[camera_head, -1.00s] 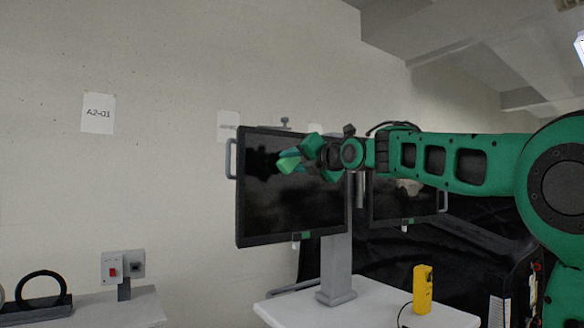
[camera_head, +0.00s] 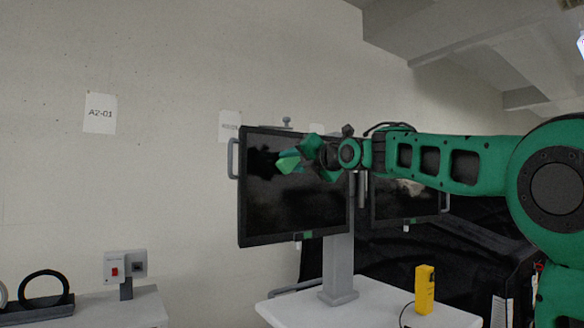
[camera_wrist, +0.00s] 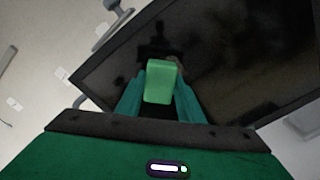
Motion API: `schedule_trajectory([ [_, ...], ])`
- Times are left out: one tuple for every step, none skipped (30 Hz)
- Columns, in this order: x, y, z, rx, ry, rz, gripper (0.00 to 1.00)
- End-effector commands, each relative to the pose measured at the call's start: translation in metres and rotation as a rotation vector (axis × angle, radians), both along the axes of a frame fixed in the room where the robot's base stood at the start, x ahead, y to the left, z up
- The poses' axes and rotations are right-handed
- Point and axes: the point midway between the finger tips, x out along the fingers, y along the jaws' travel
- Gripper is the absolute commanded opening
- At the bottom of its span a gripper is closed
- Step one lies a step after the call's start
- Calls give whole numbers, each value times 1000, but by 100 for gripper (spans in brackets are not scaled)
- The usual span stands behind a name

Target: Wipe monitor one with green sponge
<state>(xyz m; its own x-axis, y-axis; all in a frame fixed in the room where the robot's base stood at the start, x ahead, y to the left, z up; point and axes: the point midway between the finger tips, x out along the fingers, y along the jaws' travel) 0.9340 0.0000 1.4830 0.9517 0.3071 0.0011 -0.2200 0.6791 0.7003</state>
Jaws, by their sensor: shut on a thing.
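My gripper (camera_head: 305,157) is shut on the green sponge (camera_head: 288,163), which sticks out past the fingertips. The sponge also shows between the fingers in the wrist view (camera_wrist: 161,82). The near monitor (camera_head: 275,205) is dark and stands on a grey post. The sponge is in front of its upper middle part, and a dark reflection shows beside it. I cannot tell whether the sponge touches the screen. A second dark monitor (camera_head: 397,200) stands behind to the right, partly hidden by my arm. I see no label telling which is monitor one.
The monitors stand over a white cart top (camera_head: 375,297) with a yellow device (camera_head: 424,289) on it. A grey handle (camera_head: 233,158) sticks out at the near monitor's left edge. A switch box (camera_head: 125,266) and a black ring (camera_head: 42,288) are at lower left. Dark covering lies at right.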

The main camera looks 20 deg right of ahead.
Motion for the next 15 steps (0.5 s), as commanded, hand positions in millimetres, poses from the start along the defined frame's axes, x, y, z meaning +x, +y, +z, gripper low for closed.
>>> schedule_trajectory([
  [1,1,0,0,0,0,12],
  [2,1,0,0,0,0,12],
  [2,1,0,0,0,0,12],
  [3,1,0,0,0,0,12],
  [3,1,0,0,0,0,12],
  [4,1,0,0,0,0,12],
  [4,2,0,0,0,0,12],
  [5,2,0,0,0,0,12],
  [6,2,0,0,0,0,12],
  [6,2,0,0,0,0,12],
  [7,2,0,0,1,1,12],
  [7,3,0,0,0,0,12],
  [7,2,0,0,0,0,12],
  [7,2,0,0,0,0,12],
  [7,2,0,0,0,0,12],
])
